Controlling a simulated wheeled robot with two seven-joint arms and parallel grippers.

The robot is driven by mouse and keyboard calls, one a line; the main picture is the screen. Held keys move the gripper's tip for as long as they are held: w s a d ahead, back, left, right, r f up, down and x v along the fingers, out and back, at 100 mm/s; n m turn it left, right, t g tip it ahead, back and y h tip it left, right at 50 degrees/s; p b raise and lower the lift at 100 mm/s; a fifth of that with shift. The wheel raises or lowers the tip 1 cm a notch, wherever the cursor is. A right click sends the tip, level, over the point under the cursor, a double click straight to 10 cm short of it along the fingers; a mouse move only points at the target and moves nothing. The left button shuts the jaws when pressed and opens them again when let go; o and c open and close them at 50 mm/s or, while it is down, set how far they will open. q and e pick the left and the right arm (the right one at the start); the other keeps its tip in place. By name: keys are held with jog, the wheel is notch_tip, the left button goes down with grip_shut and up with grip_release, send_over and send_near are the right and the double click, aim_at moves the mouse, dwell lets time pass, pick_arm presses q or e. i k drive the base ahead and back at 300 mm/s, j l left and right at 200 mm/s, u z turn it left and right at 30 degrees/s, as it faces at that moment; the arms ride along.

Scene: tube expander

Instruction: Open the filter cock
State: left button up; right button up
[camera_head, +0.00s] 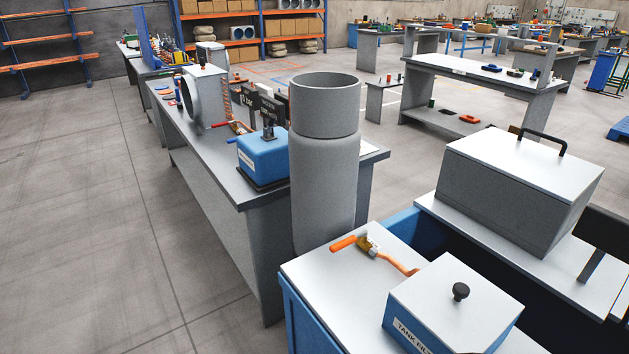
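A valve with an orange lever handle (343,243) and a brass body (368,246) sits on the light top of a blue-sided cabinet (322,274). It looks like the filter cock. The lever points left and slightly down in the picture, roughly in line with the orange-copper pipe (396,262) that runs right to a box labelled "TANK FILT..." (440,290). The rest of the label is cut off at the bottom edge. The box has a black knob (461,291) on its lid. Neither of my grippers shows in this view.
A tall grey cylinder (325,170) stands just behind the valve. A grey lidded box (520,180) with a black handle is at right. A long workbench (215,165) carries a blue machine (264,158). Open floor (80,220) lies to the left.

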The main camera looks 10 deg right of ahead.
aim_at(346, 242)
jog(key=i+j, duration=0.85)
jog(key=i, duration=0.15)
